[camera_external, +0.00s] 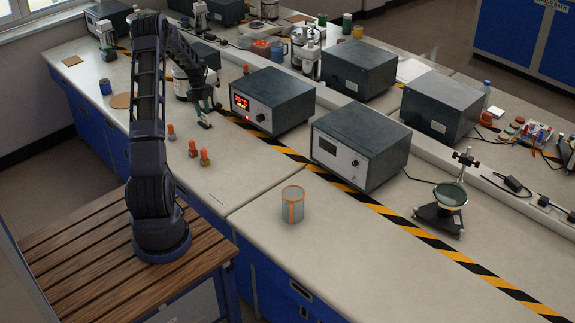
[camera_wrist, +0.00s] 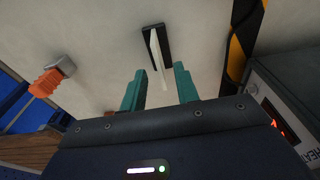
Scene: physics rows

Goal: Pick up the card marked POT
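A thin white card (camera_wrist: 161,60) shows nearly edge-on in the wrist view, at a small black holder (camera_wrist: 150,36) on the pale bench. No marking on it can be read, so I cannot tell whether it says POT. My gripper (camera_wrist: 159,84) has two teal fingers spread apart, with the card's near end in line with the gap between them. No contact shows. In the external view my gripper (camera_external: 206,106) hangs low over the bench, left of the instrument with a red display. The black holder (camera_external: 205,124) shows just below it; the card is not clear there.
The instrument with the red display (camera_external: 271,101) stands close on the right. Several orange pieces (camera_external: 193,148) stand in front; one (camera_wrist: 48,82) shows at left in the wrist view. A beaker (camera_external: 293,205) stands nearer the front. The bench between is clear.

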